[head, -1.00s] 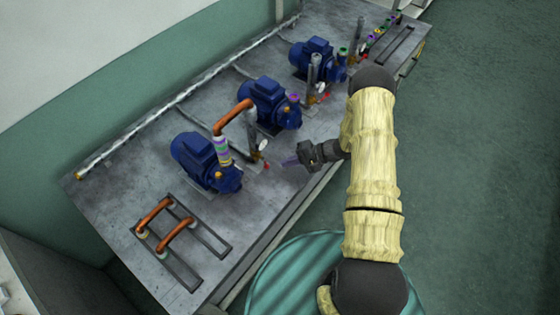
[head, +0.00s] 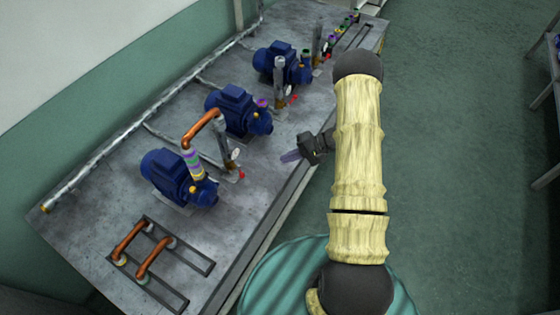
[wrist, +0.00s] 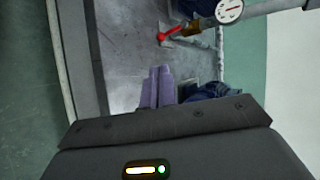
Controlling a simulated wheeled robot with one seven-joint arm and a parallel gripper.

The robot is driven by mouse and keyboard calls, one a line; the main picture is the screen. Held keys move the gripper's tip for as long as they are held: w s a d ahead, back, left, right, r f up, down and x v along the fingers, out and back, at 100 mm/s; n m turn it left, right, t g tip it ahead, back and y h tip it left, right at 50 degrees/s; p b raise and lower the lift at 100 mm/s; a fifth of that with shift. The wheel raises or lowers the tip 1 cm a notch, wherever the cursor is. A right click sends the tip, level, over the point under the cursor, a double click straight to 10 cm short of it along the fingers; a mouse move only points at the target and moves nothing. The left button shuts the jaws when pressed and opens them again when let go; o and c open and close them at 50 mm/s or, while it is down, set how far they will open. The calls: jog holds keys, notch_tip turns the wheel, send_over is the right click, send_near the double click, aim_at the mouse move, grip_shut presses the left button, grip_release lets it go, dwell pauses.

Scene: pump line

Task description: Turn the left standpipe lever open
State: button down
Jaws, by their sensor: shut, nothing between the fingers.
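The left standpipe (head: 225,150) is a grey upright pipe with a gauge (head: 235,154), beside the nearest blue pump. Its red lever (head: 241,175) is low at the pipe's foot, near the bench's front edge. My gripper (head: 284,157) is shut and empty, to the right of that lever and apart from it. In the wrist view, the shut purple fingers (wrist: 160,72) point toward a red lever (wrist: 163,37), seemingly the same one, with clear space between. That lever juts out from a brass valve (wrist: 192,27), beneath a white gauge (wrist: 229,10).
The middle standpipe (head: 279,78) and its red lever (head: 293,99) stand farther along. Blue pumps (head: 232,108) line the bench (head: 130,190). An orange pipe (head: 200,125) arches by the nearest pump. A rack with orange bends (head: 205,265) lies at the near end.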

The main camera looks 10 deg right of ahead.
jog(key=w+r+n+t+h, duration=0.2)
jog(key=w+r+t+h, duration=0.35)
jog(key=w+r, duration=0.35)
jog(key=s+d+r+h, duration=0.2)
jog(key=s+r+h, duration=0.25)
jog(key=r, duration=0.25)
jog(key=s+a+r+n+g+h, duration=0.1)
jog(key=s+a+r+g, duration=0.1)
jog(key=s, duration=0.9)
jog(key=s+a+r+n+g, duration=0.1)
jog(key=s+a+r+g, duration=0.1)
jog(key=s, duration=0.8)
notch_tip(320, 180, up, 2)
jog(key=shift+s+a+r+g+h, duration=0.1)
jog(key=shift+s+a+g+h, duration=0.25)
jog(key=shift+s+g+h, duration=0.1)
jog(key=shift+w, duration=0.1)
